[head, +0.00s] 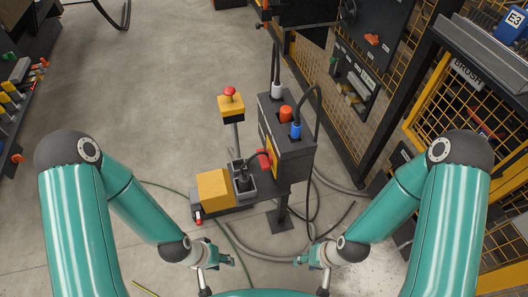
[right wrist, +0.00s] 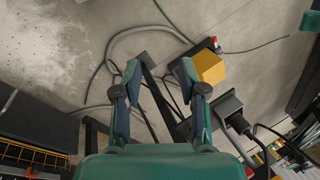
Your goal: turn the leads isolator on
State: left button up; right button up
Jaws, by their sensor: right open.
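A dark box (head: 288,152) on a post stands ahead of me, with an orange plug, a blue plug (head: 296,130) and a grey plug in its top. A red handle (head: 264,159) sits on its yellow left face. No label reading leads isolator is legible, so I cannot tell for certain which part it is. My left gripper (head: 216,270) is open and empty, low in front and left of the stand. My right gripper (head: 312,272) is open and empty, low and right of it. In the right wrist view its fingers (right wrist: 162,76) are apart with nothing between them.
A yellow block (head: 214,188) and a grey open box sit on the stand's low shelf. A red mushroom button (head: 230,91) tops a yellow box on a pole behind. Cables and hoses lie on the floor.

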aim_at(266, 163)
jog(key=z, duration=1)
jog(key=k, duration=1.4)
jog(key=u, duration=1.2)
jog(key=i, duration=1)
jog(key=u, duration=0.05)
